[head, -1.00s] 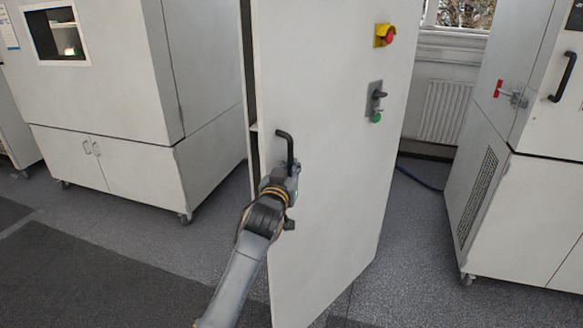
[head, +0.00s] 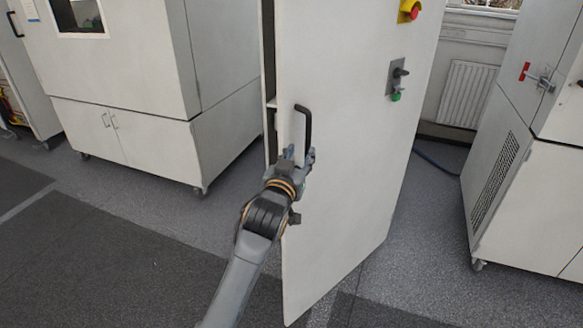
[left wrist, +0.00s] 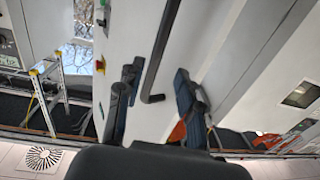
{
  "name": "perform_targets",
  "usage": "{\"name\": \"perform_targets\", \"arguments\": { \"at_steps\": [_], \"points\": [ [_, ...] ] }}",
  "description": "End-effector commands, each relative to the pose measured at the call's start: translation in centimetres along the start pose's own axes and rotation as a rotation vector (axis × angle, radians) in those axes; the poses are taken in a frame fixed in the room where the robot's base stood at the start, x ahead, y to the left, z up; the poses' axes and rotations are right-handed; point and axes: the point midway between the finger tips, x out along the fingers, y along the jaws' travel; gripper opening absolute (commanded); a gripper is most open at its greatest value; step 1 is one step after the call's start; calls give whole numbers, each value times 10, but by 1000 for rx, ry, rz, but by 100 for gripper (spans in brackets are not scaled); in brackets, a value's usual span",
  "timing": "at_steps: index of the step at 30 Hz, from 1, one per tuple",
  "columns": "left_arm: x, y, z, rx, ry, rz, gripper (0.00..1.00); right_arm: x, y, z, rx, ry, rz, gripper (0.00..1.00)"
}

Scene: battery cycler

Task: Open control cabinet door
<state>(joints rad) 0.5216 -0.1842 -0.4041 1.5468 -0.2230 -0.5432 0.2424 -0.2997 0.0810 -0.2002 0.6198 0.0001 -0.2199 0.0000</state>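The control cabinet door (head: 345,165) is a tall white panel standing ajar, with a dark gap along its left edge. Its black bar handle (head: 306,124) is upright near that edge. My left gripper (head: 300,156) is at the lower end of the handle, its fingers apart. In the left wrist view, the handle (left wrist: 162,45) runs down between the two spread fingers of the left gripper (left wrist: 155,98), and neither finger visibly presses on it. My right gripper is in neither view.
The door carries a red-yellow emergency stop (head: 410,10) and a grey switch with a green button (head: 397,78). White cabinets stand at left (head: 150,130) and right (head: 530,190). A stepladder (left wrist: 50,90) shows in the left wrist view. Grey floor left of the door is clear.

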Motion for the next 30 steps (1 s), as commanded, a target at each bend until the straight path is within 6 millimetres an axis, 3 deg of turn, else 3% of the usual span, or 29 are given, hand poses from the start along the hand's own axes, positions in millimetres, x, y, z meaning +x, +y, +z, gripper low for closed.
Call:
{"name": "perform_targets", "arguments": {
  "at_steps": [3,9,22,24,26,27,29,30],
  "points": [
    [-24,-1,1,-2,0,-1,37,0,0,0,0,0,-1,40],
    [-51,-2,1,0,-1,-1,37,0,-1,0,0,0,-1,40],
    [-60,-2,1,0,-2,-2,37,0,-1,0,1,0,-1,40],
    [-60,-2,4,0,-7,-2,23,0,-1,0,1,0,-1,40],
    [-59,-4,17,1,-29,-4,10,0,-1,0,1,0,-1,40],
    [-58,-6,34,2,-57,-7,2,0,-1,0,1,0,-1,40],
    [-56,-12,73,4,-119,-12,0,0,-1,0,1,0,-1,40],
    [-58,-16,108,6,-174,-16,0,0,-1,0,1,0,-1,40]
  ]
}}
